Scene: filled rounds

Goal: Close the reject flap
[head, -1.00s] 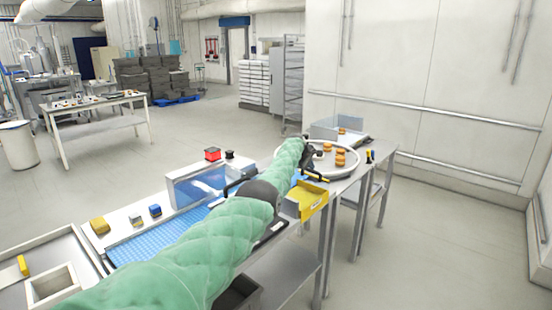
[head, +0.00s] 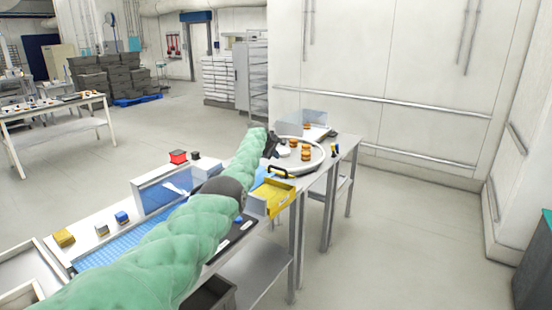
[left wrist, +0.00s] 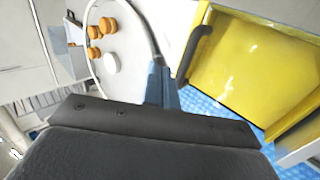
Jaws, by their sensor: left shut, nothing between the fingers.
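The yellow reject flap (head: 279,196) sits at the side of the line, with a black bar handle (head: 283,173) at its upper edge. In the left wrist view the yellow panel (left wrist: 255,70) fills the right side, with the dark handle (left wrist: 194,53) at its left edge. I cannot tell how far the flap stands open. My left gripper (head: 273,146) is shut and empty, just beyond the handle. In the left wrist view its blue-grey fingertips (left wrist: 159,72) are left of the handle, seemingly apart from it. My right gripper is out of view.
A round white table (head: 318,166) with several orange round items (head: 306,154) is close beyond my gripper. A clear-sided guard (head: 160,193) and blue mesh belt (head: 105,250) lie left. A red button (head: 178,156) is on the guard.

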